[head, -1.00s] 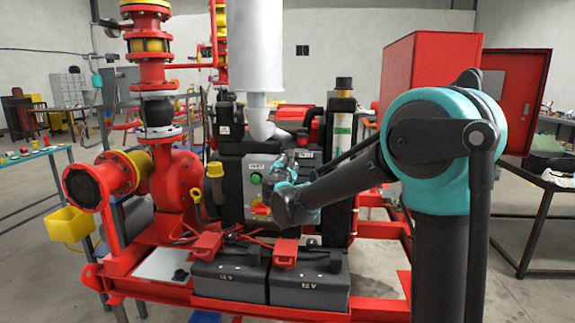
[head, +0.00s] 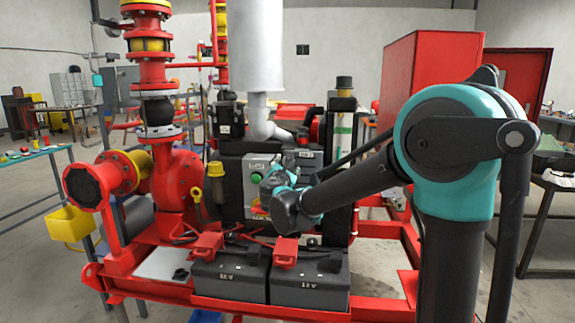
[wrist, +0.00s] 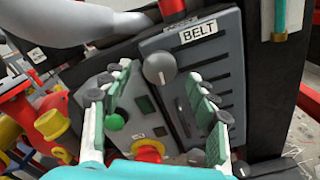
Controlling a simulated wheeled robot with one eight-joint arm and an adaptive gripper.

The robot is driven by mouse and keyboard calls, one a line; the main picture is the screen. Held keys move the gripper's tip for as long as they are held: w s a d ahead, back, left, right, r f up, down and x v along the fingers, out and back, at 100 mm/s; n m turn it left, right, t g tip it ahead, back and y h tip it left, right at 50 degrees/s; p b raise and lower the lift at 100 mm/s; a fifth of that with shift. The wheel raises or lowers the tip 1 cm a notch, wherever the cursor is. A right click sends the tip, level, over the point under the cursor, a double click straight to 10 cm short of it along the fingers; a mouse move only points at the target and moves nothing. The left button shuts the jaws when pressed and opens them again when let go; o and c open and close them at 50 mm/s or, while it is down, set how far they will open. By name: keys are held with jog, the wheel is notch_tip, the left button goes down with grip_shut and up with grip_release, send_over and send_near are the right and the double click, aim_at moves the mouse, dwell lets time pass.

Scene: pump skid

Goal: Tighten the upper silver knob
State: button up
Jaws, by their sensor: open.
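The upper silver knob (wrist: 160,68) is a round grey dial with a raised grip on the grey panel marked BELT (wrist: 205,60). In the wrist view it lies between and beyond the fingertips of my gripper (wrist: 158,74). The two fingers, with green pads, are spread apart and hold nothing. I cannot tell how far the tips are from the knob. In the head view my gripper (head: 274,180) is in front of the control panel, partly behind my wrist, and the knob cannot be made out there.
A green button (wrist: 116,122) and a red-and-yellow knob (wrist: 149,150) sit on the lighter panel beside the fingers. A yellow-capped part (wrist: 52,124) is at left. Two black batteries (head: 230,278) stand below the panel. A white pipe (head: 257,50) hangs above.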

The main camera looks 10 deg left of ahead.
jog(key=s, duration=0.9)
jog(key=shift+a, duration=0.15)
jog(key=s+d+f+m+g+h, duration=0.1)
jog(key=s+d+f+m+g, duration=0.15)
jog(key=d+f+m, duration=0.5)
jog(key=s+d+f+m+g+h, duration=0.2)
jog(key=d+f+m+g, duration=0.15)
jog(key=d, duration=0.65)
jog(key=s+d+f+m+g+h, duration=0.1)
jog(key=s+d+f+m+g, duration=0.2)
jog(key=d+f, duration=0.4)
jog(key=s+d+f+m+g+y, duration=0.2)
jog(key=s+f+m, duration=0.5)
jog(key=s, duration=0.2)
jog(key=s+d+f+m+g+y, duration=0.2)
jog(key=s+f+m, duration=0.4)
jog(key=s+m, duration=0.2)
jog(key=shift+s+d+f+g+y, duration=0.3)
jog(key=shift+s+d+f+g, duration=0.1)
jog(key=shift+s, duration=0.2)
